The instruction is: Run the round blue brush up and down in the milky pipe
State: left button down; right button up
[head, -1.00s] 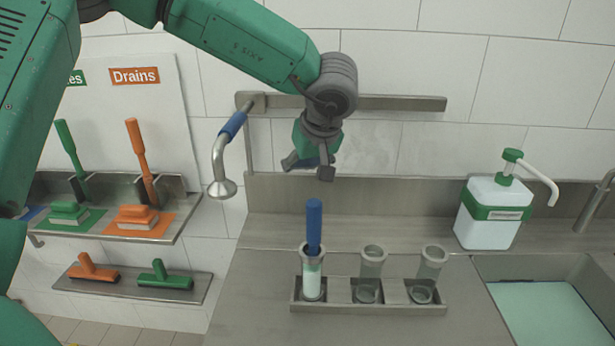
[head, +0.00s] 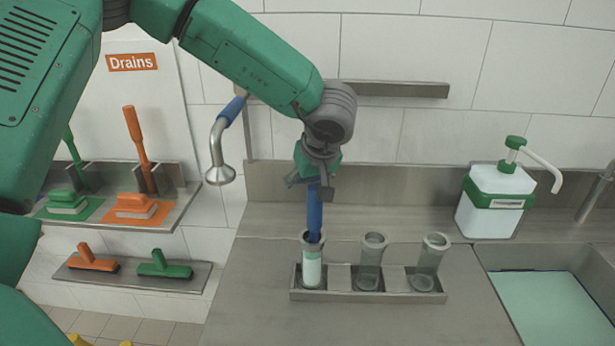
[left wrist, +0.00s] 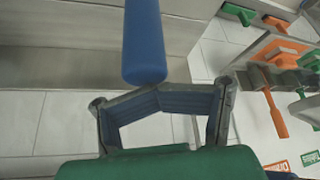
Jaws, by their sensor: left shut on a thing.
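The round blue brush (head: 314,215) stands nearly upright with its lower end inside the milky pipe (head: 311,273), the leftmost of three in the rack. Its head is hidden by the pipe's wall. My left gripper (head: 313,186) is at the top of the blue handle and shut on it. In the left wrist view, the handle's rounded end (left wrist: 145,50) shows by the fingers, but the contact itself is not clear. My right gripper is not in view.
Two clear, empty-looking pipes (head: 371,262) (head: 430,262) stand to the right in the metal rack (head: 370,297). A soap dispenser (head: 495,203) and sink basin (head: 552,308) are farther right. A wall-mounted spray arm (head: 218,150) hangs left of the gripper. The counter in front is clear.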

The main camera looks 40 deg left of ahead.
pick_arm(q)
jog(key=shift+s+d+f, duration=0.3)
jog(key=shift+s+f, duration=0.35)
jog(key=shift+f, duration=0.2)
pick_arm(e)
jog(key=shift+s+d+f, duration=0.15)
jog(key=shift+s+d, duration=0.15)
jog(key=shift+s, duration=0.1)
pick_arm(q)
notch_tip(320, 180, up, 9)
jog(key=w+p, duration=0.1)
jog(key=shift+f+p, duration=0.2)
jog(key=shift+p, duration=0.15)
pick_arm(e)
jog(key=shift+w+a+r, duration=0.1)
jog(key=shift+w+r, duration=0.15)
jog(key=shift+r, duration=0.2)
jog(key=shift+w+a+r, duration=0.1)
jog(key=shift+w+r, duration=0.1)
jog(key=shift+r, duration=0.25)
pick_arm(q)
jog(key=shift+a, duration=0.2)
